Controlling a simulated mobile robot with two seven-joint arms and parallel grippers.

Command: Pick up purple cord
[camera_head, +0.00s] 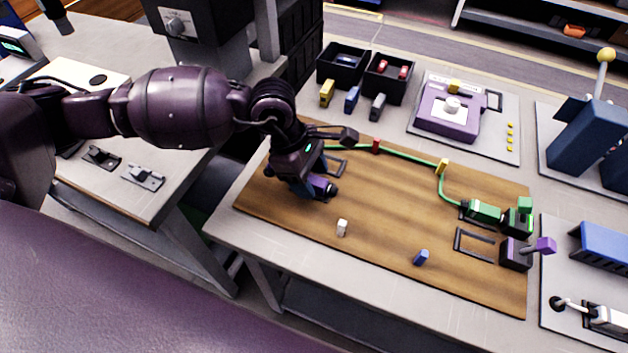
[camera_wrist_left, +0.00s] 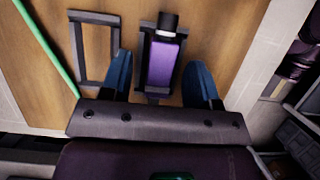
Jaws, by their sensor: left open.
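The purple cord's plug end (camera_head: 322,188), purple with a black tip, lies in a black bracket at the left end of the wooden board. It also shows in the left wrist view (camera_wrist_left: 164,62), upright in the picture. My left gripper (camera_head: 312,180) is low over this end of the board. In the wrist view its two blue fingers stand open (camera_wrist_left: 160,78), one on each side of the purple plug, with gaps visible. The gripper hides part of the plug in the head view, and no loose cord length is clear. My right gripper is not in view.
A green cord (camera_head: 400,153) runs along the board's back edge to a green connector (camera_head: 484,210). An empty black frame (camera_wrist_left: 95,52) is beside the plug. A purple block with a knob (camera_head: 516,254) stands at right. White (camera_head: 342,228) and blue (camera_head: 421,257) clips stand in front.

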